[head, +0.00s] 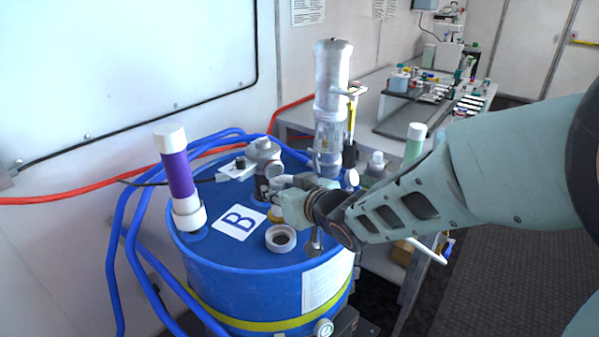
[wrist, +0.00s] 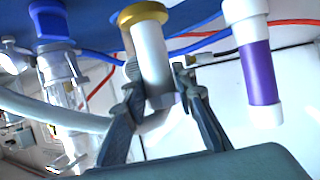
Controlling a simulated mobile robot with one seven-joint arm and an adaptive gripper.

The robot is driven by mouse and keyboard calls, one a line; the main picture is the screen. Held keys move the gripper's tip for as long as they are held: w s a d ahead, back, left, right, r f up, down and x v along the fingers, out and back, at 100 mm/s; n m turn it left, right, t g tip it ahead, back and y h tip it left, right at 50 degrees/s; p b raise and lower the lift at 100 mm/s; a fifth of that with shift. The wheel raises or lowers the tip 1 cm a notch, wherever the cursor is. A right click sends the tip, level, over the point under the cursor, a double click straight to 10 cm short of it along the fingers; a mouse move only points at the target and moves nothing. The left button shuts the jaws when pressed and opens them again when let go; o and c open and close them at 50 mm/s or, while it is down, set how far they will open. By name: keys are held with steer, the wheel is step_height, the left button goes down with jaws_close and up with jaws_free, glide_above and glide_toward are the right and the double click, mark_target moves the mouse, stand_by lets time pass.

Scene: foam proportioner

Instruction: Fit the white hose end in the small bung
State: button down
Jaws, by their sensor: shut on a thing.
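My gripper (head: 290,203) is over the top of the blue drum (head: 225,275), near its middle. In the wrist view my gripper (wrist: 158,80) is shut on the white hose end (wrist: 152,52), a pale cylinder between the two fingers. The far tip of the hose end meets a yellow-gold ring (wrist: 142,13), which looks like the small bung on the drum. The white hose (wrist: 55,115) runs left from behind the fingers.
A white-collared opening (head: 281,238) is in front of my gripper. A purple and white tube (head: 178,175) stands at the drum's left, a clear cylinder (head: 330,110) behind. Blue hoses (head: 125,240) loop down the left side. Grey fittings (head: 263,155) crowd the drum's back.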

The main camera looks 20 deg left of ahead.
mark_target(280, 213)
steer(key=shift+f+b, duration=2.3)
steer(key=shift+f, duration=0.4)
steer(key=shift+d+f+b, duration=0.1)
steer(key=shift+f+b, duration=0.5)
steer(key=c, duration=1.9)
jaws_free()
steer(key=shift+p+v, duration=0.55)
steer(key=shift+v, duration=0.4)
steer(key=shift+p+v, duration=2.15)
steer(key=shift+v, duration=2.45)
